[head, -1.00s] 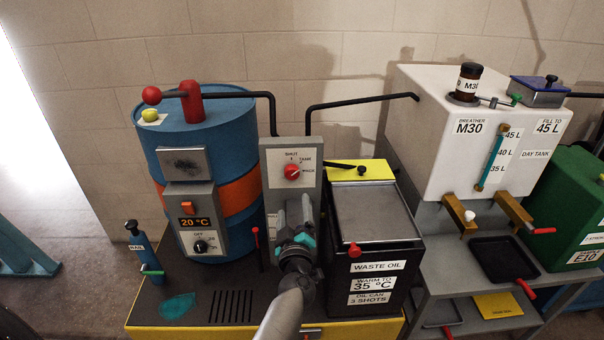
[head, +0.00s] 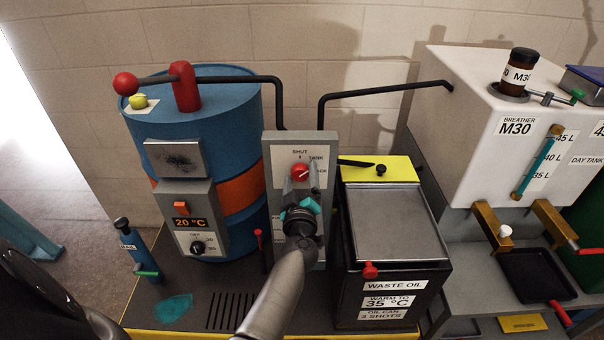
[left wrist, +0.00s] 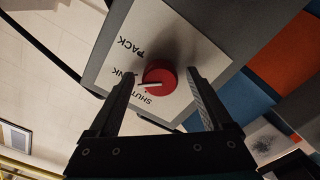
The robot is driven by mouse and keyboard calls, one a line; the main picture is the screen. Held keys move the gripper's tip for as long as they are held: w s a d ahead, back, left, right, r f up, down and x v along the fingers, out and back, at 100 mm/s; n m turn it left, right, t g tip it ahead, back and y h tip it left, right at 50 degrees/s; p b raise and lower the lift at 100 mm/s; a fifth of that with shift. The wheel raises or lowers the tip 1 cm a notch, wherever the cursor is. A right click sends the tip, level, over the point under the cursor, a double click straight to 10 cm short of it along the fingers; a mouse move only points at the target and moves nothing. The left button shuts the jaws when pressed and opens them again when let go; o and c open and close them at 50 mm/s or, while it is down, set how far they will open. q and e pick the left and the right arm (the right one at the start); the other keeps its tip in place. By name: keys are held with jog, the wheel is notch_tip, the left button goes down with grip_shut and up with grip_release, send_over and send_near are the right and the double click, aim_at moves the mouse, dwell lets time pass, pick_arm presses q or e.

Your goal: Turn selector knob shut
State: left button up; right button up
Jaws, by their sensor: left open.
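The red selector knob (head: 300,172) sits on a grey upright panel (head: 271,190) with a white plate lettered SHUT, TANK and PACK. In the left wrist view the knob (left wrist: 160,77) has a white pointer line, which lies on the side of the TANK and SHUT lettering; I cannot tell its exact setting. My left gripper (head: 299,188) is in front of the panel and partly covers the plate and knob. In the left wrist view its fingers (left wrist: 160,80) are open, one on each side of the knob, with gaps visible. My right gripper is not in view.
A blue drum (head: 230,120) with a heater box (head: 188,218) stands left of the panel. A black waste oil box (head: 385,285) stands close on the right. A white day tank (head: 470,90) is farther right. Black pipes run above the panel.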

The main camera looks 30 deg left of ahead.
pick_arm(q)
grip_shut()
dwell(0.8)
